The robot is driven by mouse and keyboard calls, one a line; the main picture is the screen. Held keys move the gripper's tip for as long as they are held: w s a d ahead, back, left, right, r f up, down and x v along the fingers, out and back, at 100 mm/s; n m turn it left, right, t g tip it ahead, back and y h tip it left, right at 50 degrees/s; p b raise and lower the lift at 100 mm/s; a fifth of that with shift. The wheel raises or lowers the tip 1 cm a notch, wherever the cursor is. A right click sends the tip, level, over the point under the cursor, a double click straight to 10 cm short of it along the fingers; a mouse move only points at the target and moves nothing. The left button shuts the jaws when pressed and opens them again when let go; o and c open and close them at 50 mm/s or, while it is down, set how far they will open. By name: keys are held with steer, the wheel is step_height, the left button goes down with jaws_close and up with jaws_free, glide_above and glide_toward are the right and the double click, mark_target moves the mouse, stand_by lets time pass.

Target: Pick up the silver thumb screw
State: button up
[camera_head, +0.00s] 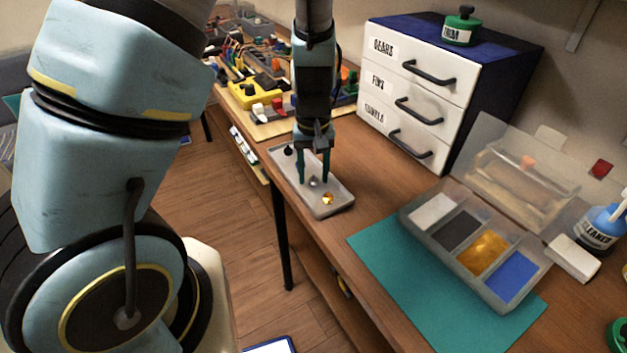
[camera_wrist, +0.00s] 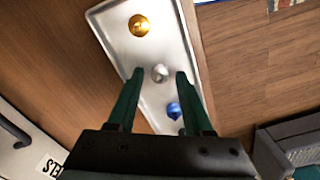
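The silver thumb screw (camera_wrist: 160,73) stands in the middle of a small metal tray (camera_head: 333,207). It shows small in the head view (camera_head: 314,182). In the wrist view, a gold screw (camera_wrist: 139,25) is at one end of the tray and a blue screw (camera_wrist: 174,110) is nearer the gripper base. The gold screw also shows in the head view (camera_head: 327,198). My gripper (camera_head: 314,183) is over the tray with its fingers pointing down. In the wrist view my gripper (camera_wrist: 159,74) is open, its green fingertips on either side of the silver screw, with visible gaps.
A sorting bin (camera_head: 405,213) with several coloured compartments sits on a teal mat (camera_head: 375,262) to the right. A labelled drawer cabinet (camera_head: 372,80) stands behind the tray. A yellow wiring board (camera_head: 252,92) is at the back left. The table's left edge is close to the tray.

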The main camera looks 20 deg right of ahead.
jaws_close()
steer(key=shift+r, duration=0.1)
stand_by(0.4)
